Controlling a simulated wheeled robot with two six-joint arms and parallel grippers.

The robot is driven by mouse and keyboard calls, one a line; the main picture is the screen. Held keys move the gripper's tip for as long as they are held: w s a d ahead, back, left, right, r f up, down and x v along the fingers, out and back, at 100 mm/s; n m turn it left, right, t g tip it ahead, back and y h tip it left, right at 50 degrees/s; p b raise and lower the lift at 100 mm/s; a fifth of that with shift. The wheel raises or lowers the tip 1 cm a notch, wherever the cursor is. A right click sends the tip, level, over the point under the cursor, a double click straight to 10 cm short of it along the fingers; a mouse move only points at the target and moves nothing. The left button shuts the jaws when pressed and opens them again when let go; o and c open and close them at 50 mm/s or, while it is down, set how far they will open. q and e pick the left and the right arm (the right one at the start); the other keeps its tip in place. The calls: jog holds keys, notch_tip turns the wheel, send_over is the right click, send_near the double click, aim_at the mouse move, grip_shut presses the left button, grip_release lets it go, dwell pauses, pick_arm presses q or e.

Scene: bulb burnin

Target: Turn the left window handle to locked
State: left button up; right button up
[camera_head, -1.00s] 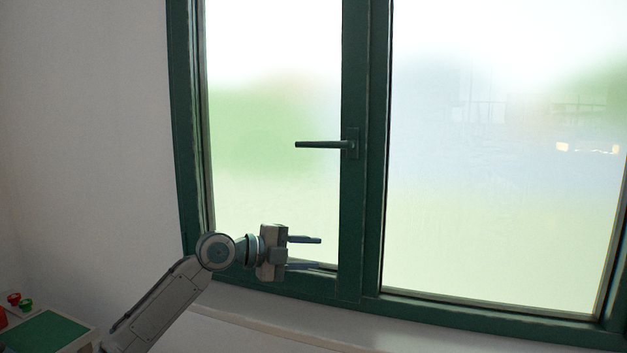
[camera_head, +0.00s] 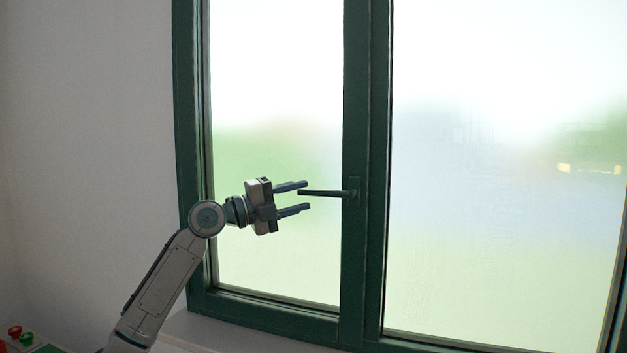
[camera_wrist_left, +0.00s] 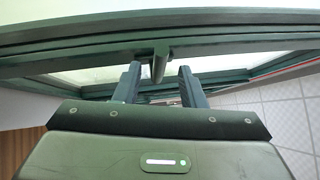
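The left window handle (camera_head: 325,192) is a dark green lever on the middle post of the green window frame. It points level to the left from its base plate (camera_head: 354,190). My left gripper (camera_head: 306,197) is open, with its two fingers pointing right at the handle's free end. In the head view the fingertips lie one above and one below the tip of the lever. In the left wrist view the handle (camera_wrist_left: 158,66) shows between the two spread fingers (camera_wrist_left: 160,80), with gaps on both sides. My right gripper is not in view.
The green window frame (camera_head: 357,265) surrounds frosted panes. A pale sill (camera_head: 205,330) runs below it, and a plain wall (camera_head: 90,120) stands at left. Red and green buttons (camera_head: 22,337) show at the bottom left corner.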

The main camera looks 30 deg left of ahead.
aim_at(310, 194)
pick_arm(q)
jog(key=p+x, duration=0.1)
jog(key=x, duration=0.2)
jog(key=shift+w+r+p, duration=0.15)
jog(key=shift+p, duration=0.25)
jog(key=shift+w+d, duration=0.35)
jog(key=shift+w, duration=0.05)
jog(key=shift+c, duration=0.7)
grip_shut()
